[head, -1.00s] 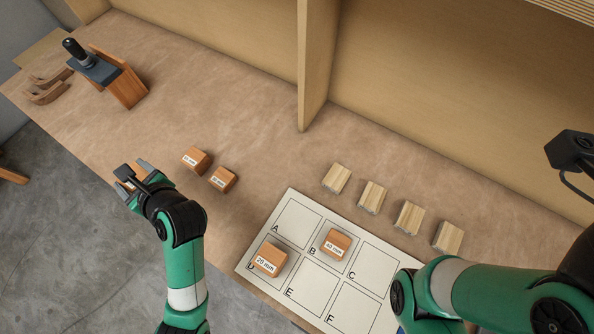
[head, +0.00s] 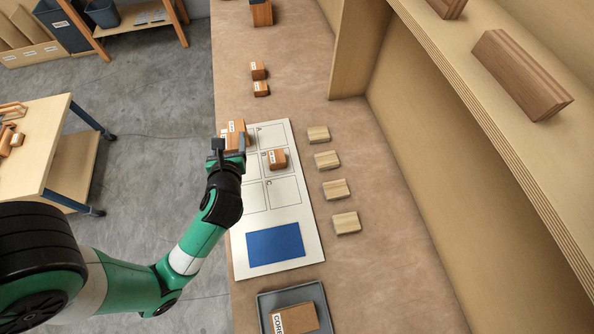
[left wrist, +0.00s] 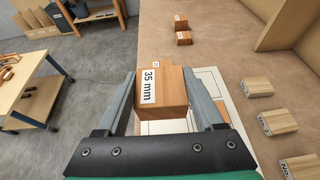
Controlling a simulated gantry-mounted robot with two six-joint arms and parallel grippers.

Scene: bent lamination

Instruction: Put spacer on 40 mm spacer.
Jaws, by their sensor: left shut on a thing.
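My left gripper (head: 230,146) is shut on an orange-brown wooden spacer. In the left wrist view this spacer (left wrist: 162,90) reads "35 mm" and sits between the fingers (left wrist: 160,98). It is held at the upper left of the white lettered board (head: 305,225). Another labelled spacer (head: 237,126) shows just beyond it and is partly hidden; I cannot tell the gap between them. A further spacer (head: 277,159) stands on the board in cell B; its label is too small to read now. My right gripper is not in view.
Two small spacers, (head: 258,70) and (head: 261,89), stand beyond the board. Several pale wood blocks (head: 327,160) line its right side. A blue patch (head: 275,245) covers its near end. A grey tray (head: 262,300) with a block is nearest. A shelf panel (head: 360,50) rises at right.

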